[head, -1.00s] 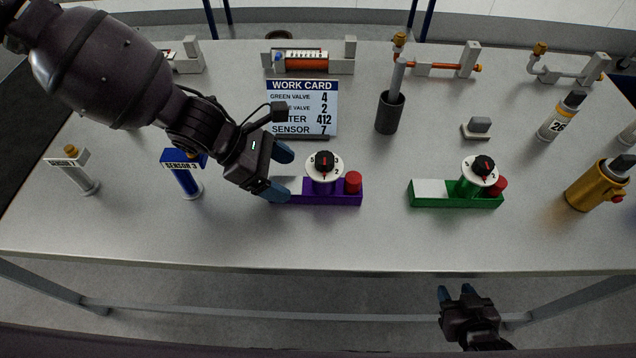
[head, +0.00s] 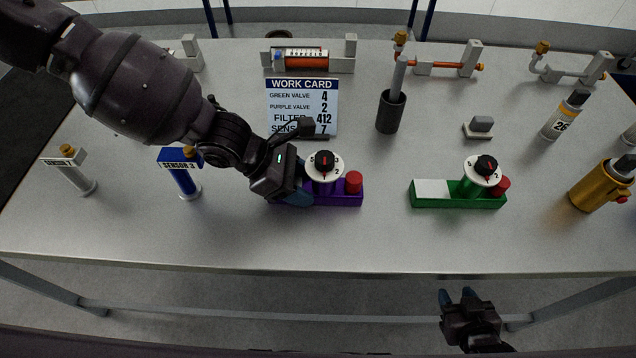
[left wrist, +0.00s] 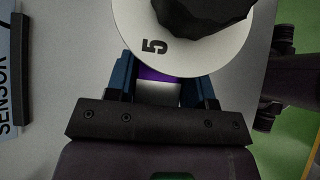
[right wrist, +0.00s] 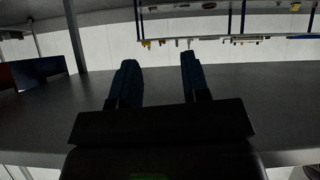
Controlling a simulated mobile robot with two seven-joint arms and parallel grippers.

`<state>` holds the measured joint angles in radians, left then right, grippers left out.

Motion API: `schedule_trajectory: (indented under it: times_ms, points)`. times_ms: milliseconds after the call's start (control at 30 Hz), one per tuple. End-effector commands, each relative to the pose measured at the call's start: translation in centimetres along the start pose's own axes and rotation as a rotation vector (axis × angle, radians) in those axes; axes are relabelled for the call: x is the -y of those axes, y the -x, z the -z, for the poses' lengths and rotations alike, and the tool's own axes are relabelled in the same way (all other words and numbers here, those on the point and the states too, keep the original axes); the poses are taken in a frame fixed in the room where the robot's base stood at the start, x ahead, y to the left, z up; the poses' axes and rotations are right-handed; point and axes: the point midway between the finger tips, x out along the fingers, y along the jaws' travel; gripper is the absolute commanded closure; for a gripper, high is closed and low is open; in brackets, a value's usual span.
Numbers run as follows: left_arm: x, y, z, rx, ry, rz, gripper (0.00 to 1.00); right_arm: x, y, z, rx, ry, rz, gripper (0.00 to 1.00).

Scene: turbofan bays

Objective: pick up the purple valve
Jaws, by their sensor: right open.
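The purple valve (head: 335,197) lies on the table near its front middle. It has a purple base, a white dial (head: 324,168) with a black knob, and a red button (head: 354,182). My left gripper (head: 300,193) is low at the left end of the base. In the left wrist view its blue fingers (left wrist: 165,85) are apart, with a white and purple part of the base between them; I cannot tell whether they touch it. The dial, marked 5, hides the fingertips' far side. My right gripper (head: 458,298) is open and empty below the table's front edge.
A green valve (head: 440,200) stands to the right. Blue sensor 3 (head: 185,180) and another white sensor (head: 80,180) stand left. The work card (head: 302,105) is behind, with a dark cup (head: 390,112) to its right. The table front is clear.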

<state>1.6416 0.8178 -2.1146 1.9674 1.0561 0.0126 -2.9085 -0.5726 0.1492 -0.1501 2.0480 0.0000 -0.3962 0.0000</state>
Motion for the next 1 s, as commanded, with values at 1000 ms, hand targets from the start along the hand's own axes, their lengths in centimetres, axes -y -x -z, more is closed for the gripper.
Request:
schedule_trajectory:
  times_ms: [1000]
  points:
    - [-0.1,7.5,-7.6,0.0,-0.012,-0.007,0.87,-0.3,1.0,1.7,-0.019,-0.004,-0.006,0.57]
